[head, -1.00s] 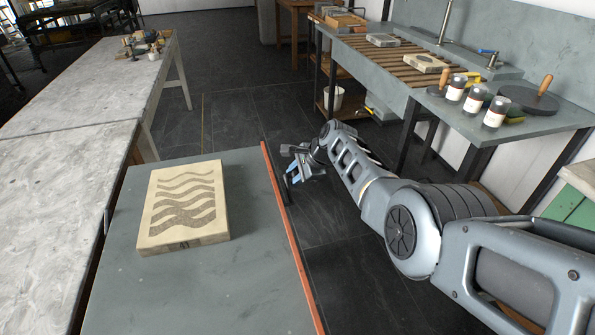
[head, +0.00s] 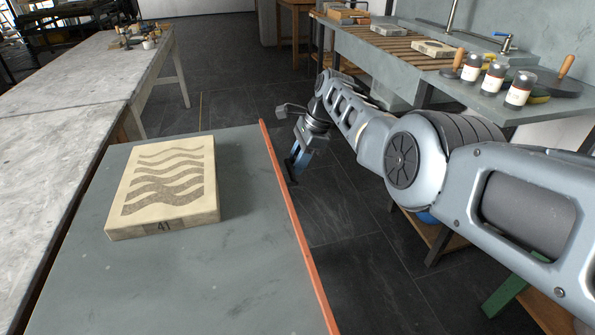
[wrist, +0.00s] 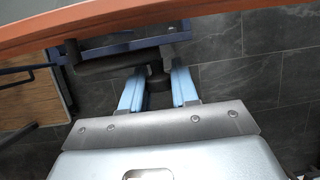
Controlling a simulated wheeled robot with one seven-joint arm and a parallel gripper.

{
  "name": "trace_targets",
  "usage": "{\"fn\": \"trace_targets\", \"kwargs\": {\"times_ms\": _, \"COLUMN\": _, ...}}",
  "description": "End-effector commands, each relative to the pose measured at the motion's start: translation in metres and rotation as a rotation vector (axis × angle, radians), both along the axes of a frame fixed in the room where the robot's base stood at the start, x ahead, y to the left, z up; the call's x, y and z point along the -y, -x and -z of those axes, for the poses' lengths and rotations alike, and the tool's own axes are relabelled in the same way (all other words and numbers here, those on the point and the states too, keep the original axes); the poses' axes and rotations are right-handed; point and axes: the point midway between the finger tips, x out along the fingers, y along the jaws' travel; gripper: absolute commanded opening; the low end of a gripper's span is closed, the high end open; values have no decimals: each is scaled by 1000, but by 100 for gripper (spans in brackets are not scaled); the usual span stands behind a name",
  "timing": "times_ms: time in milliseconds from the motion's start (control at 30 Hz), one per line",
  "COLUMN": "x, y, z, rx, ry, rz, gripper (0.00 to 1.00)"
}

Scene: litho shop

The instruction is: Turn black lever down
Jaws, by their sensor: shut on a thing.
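The black lever (wrist: 112,67) shows in the wrist view as a dark bar lying roughly level, with a round knob at its left end and a dark stub at its right end. It sits below the orange-red edge of the grey table. My gripper (wrist: 159,74) has its two blue fingers on either side of the dark stub, shut on the lever. In the head view my gripper (head: 295,172) points down just beyond the table's right edge. The lever is small and dark there, and its shape is hard to tell.
The grey table (head: 230,270) carries a pale stone slab (head: 185,218) with a wavy pattern. Its orange-red edge strip (head: 292,215) runs close to my gripper. A sink bench (head: 480,100) with several bottles stands at the back right. Dark tiled floor lies between.

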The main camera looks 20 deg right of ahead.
Motion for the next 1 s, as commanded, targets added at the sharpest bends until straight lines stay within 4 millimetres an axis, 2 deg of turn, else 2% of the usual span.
{"fn": "trace_targets", "kwargs": {"times_ms": 67, "x": 1, "y": 0, "z": 9, "rx": -22, "ry": 1, "rz": 1, "gripper": 0}}
{"fn": "trace_targets", "kwargs": {"times_ms": 967, "x": 0, "y": 2, "z": 9, "rx": -90, "ry": 0, "rz": 0, "gripper": 0}}
{"fn": "trace_targets", "kwargs": {"times_ms": 1000, "x": 0, "y": 2, "z": 9, "rx": -90, "ry": 0, "rz": 0, "gripper": 30}}
